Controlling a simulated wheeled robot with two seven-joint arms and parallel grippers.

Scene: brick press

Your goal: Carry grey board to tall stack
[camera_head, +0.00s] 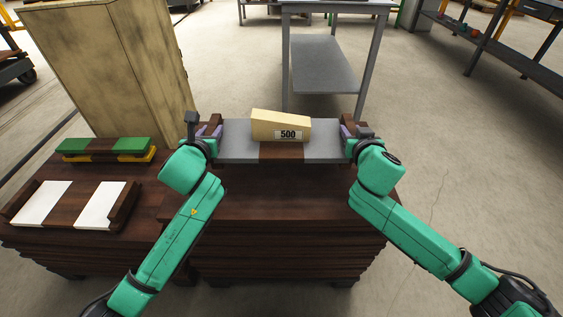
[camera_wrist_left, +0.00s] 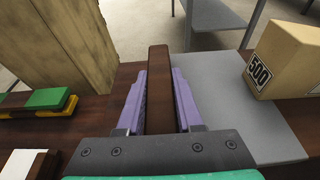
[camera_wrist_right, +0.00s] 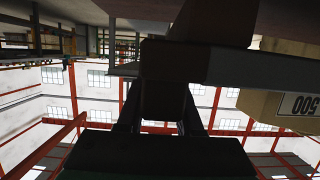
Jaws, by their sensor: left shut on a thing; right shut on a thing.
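The grey board (camera_head: 237,142), with a brown middle strip and brown raised ends, spans between my two grippers at the far side of the tall dark brown stack (camera_head: 285,205). A tan block marked 500 (camera_head: 275,121) lies on it. My left gripper (camera_head: 208,134) is shut on the board's left end bar, whose brown bar (camera_wrist_left: 158,70) sits between purple fingers in the left wrist view. My right gripper (camera_head: 351,133) is shut on the right end. The board appears level; I cannot tell whether it touches the stack. The right wrist view is dark, with the board partly showing.
On the lower stack at left lie a white-and-brown board (camera_head: 100,204) and a green board (camera_head: 130,145) above yellow pieces. A tall tan cabinet (camera_head: 110,70) stands behind it. A grey metal table (camera_head: 325,65) stands beyond the stack. Open floor lies to the right.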

